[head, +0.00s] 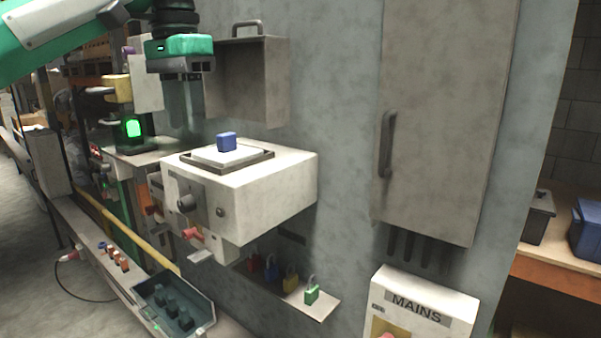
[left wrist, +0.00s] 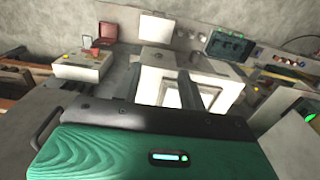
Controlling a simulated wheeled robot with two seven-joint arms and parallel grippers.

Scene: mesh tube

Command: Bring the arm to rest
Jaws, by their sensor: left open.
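My left arm comes in from the upper left in the head view. My left gripper (head: 183,116) points down with its jaws open and nothing visible between them. It hangs apart from the wall, above and left of a white box (head: 270,185). A small blue block (head: 227,141) sits on the pale plate on top of that box. In the left wrist view my green gripper body fills the bottom and its dark fingers reach forward; I cannot make out the blue block there. My right gripper is not in view.
An open metal box (head: 262,80) and a closed cabinet (head: 440,120) with a handle are on the wall. Several padlocks, including a green one (head: 311,294), are on a low shelf. A MAINS box (head: 425,312) is lower right. A green-lit device (head: 133,128) stands left.

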